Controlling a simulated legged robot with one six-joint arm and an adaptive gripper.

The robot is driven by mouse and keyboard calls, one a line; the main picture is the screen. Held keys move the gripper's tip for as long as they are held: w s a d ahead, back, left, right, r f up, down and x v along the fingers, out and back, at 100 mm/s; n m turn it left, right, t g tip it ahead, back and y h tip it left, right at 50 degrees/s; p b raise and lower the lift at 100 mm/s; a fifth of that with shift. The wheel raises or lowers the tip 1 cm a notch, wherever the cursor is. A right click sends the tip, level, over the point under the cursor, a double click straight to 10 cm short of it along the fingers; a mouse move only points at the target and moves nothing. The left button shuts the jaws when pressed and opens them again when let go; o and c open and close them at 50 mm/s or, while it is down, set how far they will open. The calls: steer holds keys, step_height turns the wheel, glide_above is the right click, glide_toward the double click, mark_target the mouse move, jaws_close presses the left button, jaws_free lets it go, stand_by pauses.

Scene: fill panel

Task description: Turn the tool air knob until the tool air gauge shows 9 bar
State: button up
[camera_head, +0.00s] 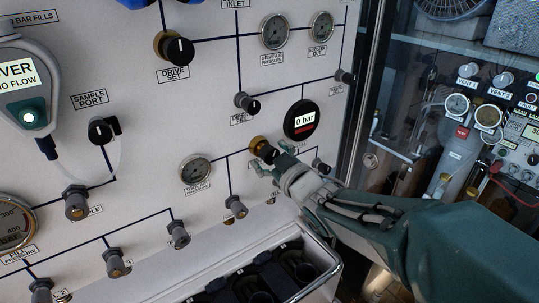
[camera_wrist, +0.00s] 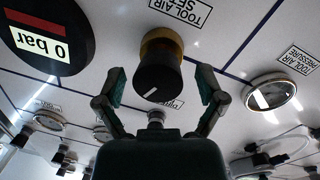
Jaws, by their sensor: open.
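The tool air knob is black with a brass collar and shows in the head view (camera_head: 263,149) and, upside down, in the wrist view (camera_wrist: 158,78). A pale line marks its face. My gripper (camera_wrist: 160,84) is open, with its two fingers on either side of the knob and visible gaps between them and it. In the head view my gripper (camera_head: 272,160) reaches in from the lower right. The round tool air gauge (camera_head: 195,168) is left of the knob; it also shows in the wrist view (camera_wrist: 270,92). Its needle reading is too small to tell.
A black round display reading 0 bar (camera_head: 302,120) sits just above right of the knob. Smaller fittings (camera_head: 236,206) lie below on the panel. A bin with dark contents (camera_head: 262,276) stands beneath it. A glazed cabinet (camera_head: 450,110) is at right.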

steer(key=v, duration=0.7)
steer(key=shift+s, duration=0.2)
stand_by(2.4)
